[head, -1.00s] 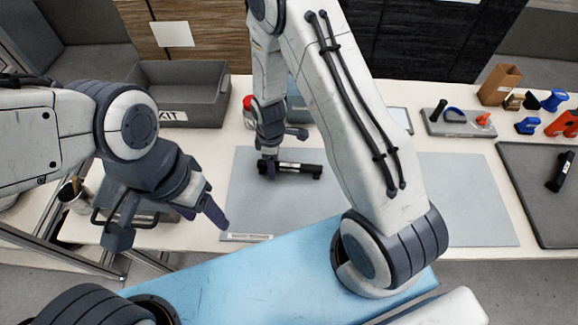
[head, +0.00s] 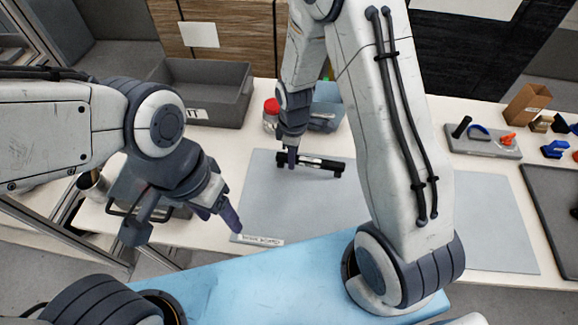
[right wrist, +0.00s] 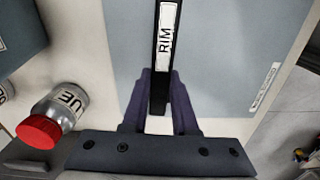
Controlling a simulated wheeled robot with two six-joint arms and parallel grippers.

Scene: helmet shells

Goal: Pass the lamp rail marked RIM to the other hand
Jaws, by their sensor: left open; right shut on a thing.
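The lamp rail is a dark bar with end blocks and a white label (head: 318,163). In the right wrist view the rail (right wrist: 159,80) shows the word RIM. My right gripper (head: 292,160) is shut on it near its left end in the head view. The rail is over the far part of the grey mat (head: 290,210); I cannot tell whether it touches the mat. My left gripper (head: 226,212) is open and empty, nearer to me and left of the rail, over the mat's left edge.
A jar with a red lid (head: 270,112) and a blue bin (head: 328,105) stand behind the rail. A grey KIT bin (head: 205,90) is at the back left. A tool tray (head: 490,145) and small coloured parts lie at the right. The mat between the grippers is clear.

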